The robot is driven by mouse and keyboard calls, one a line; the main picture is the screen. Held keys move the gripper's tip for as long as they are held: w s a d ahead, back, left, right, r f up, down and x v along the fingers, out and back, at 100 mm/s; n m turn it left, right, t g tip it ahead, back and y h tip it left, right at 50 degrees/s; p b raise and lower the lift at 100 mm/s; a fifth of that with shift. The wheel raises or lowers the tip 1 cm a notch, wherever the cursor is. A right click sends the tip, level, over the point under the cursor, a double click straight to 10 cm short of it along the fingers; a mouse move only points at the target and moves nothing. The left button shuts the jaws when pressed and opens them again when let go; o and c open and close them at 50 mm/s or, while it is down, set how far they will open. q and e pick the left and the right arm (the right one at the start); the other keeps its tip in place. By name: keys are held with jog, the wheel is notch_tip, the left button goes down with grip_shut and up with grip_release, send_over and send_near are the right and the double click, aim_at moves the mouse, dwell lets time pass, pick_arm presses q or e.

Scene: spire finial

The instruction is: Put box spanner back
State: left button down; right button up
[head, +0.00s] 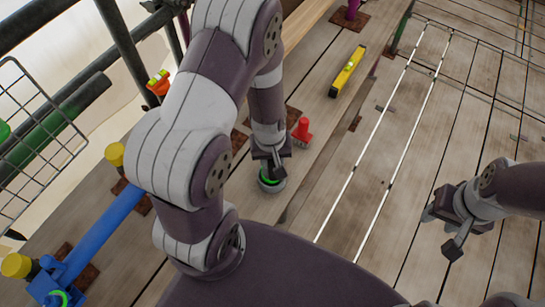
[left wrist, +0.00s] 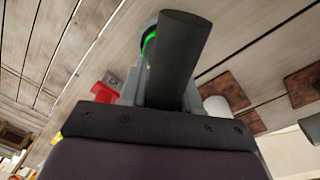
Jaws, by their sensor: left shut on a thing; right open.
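My left gripper (head: 270,163) points down over the planks and is shut on a grey round piece with a bright green ring (head: 272,183). This piece seems to be the box spanner, but the jaws hide much of it. I cannot tell whether the piece touches the planks. My right gripper (head: 440,231) is open and empty over the walkway at the right.
A red-handled brush-like tool (head: 302,132) lies just right of the left gripper. A yellow spirit level (head: 347,72) lies farther off. A blue bar (head: 105,233), yellow-capped posts and a wire basket (head: 35,140) stand at the left. The plank walkway (head: 400,150) is mostly clear.

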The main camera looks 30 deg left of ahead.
pick_arm(q)
jog(key=shift+c, duration=0.6)
grip_release()
jog(key=r+p, duration=0.8)
jog(key=r, duration=0.1)
jog(key=shift+s+r+p, duration=0.1)
jog(key=shift+s+p, duration=0.25)
jog(key=shift+p, duration=0.05)
dwell(0.6)
